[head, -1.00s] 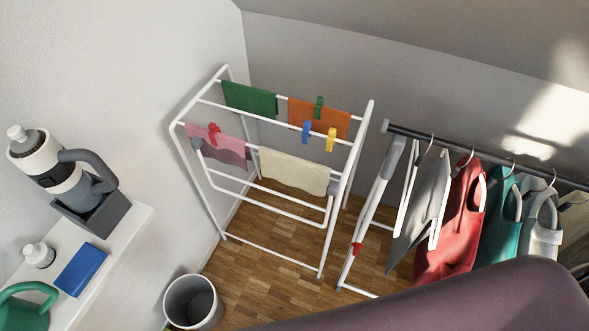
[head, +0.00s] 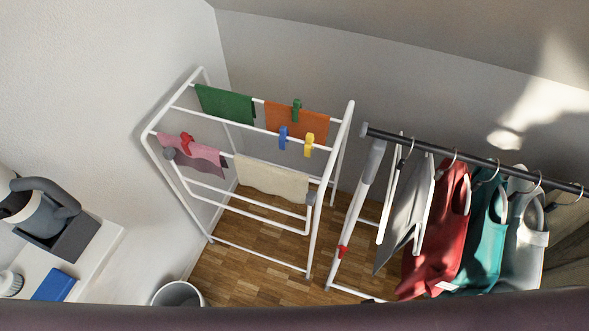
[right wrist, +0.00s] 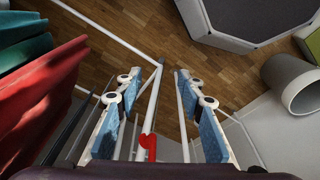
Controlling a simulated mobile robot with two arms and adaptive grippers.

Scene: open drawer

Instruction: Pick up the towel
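Several cloths hang on a white drying rack (head: 262,132) in the head view. They are a green cloth (head: 226,105), an orange cloth (head: 290,122), a pink cloth (head: 194,157) and a cream cloth (head: 270,178). I cannot tell which one is the towel. My right gripper (right wrist: 157,76) shows in the right wrist view, with its blue-padded fingers spread apart. It holds nothing; a white pole with a red clip shows between the fingers, at a distance I cannot tell. My left gripper is in neither view.
A clothes rail (head: 470,158) with red, teal and pale garments stands right of the rack. A white bin (head: 178,295) is on the floor at lower left; a bin also shows in the right wrist view (right wrist: 293,84). A white shelf (head: 98,250) holds bottles and a blue item.

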